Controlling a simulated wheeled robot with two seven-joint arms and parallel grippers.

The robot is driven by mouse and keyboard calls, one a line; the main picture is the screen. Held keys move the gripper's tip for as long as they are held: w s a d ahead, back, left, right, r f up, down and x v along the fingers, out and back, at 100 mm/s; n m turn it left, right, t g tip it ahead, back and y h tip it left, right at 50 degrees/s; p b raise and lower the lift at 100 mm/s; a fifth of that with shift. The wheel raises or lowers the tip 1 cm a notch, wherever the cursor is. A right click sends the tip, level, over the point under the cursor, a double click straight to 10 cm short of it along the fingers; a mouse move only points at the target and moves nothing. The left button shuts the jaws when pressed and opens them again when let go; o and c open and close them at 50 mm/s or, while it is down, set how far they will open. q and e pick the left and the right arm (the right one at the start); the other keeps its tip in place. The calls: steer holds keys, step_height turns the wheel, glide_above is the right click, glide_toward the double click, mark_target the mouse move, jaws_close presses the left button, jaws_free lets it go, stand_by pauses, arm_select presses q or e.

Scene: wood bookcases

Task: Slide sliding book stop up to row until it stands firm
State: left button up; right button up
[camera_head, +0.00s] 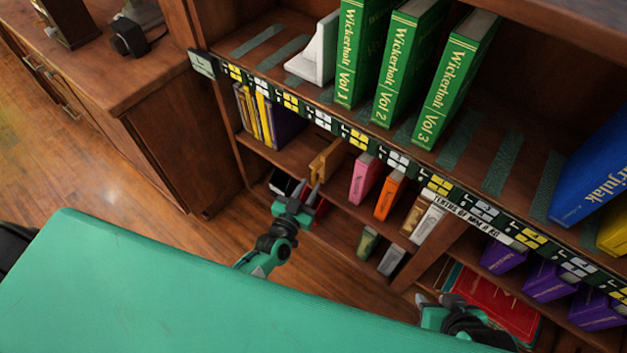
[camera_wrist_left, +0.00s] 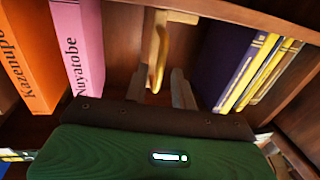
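The sliding book stop is a tan wooden piece (camera_head: 325,160) on the lower shelf, between the dark and yellow books at left and the pink book (camera_head: 365,178). In the left wrist view its upright handle (camera_wrist_left: 157,55) stands ahead of my left gripper (camera_wrist_left: 161,88), roughly in line with the gap between the fingers. My left gripper (camera_head: 308,188) is open and reaches up in front of the stop; whether it touches is unclear. The row of purple and yellow books (camera_wrist_left: 240,70) is apart from the stop. My right gripper (camera_head: 436,299) looks open and empty, low in front of the shelves.
An orange book (camera_head: 390,195) stands beside the pink one. Green volumes (camera_head: 405,60) and a white bookend (camera_head: 318,52) stand on the upper shelf, whose labelled edge overhangs the stop. A red book (camera_head: 495,302) lies near my right gripper. A gap separates stop and row.

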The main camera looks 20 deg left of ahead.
mark_target(313, 182)
arm_select(q)
steer(key=shift+w+d, duration=0.15)
steer(key=shift+w, duration=0.75)
steer(key=shift+w+d, duration=0.15)
steer(key=shift+w, duration=0.75)
jaws_close()
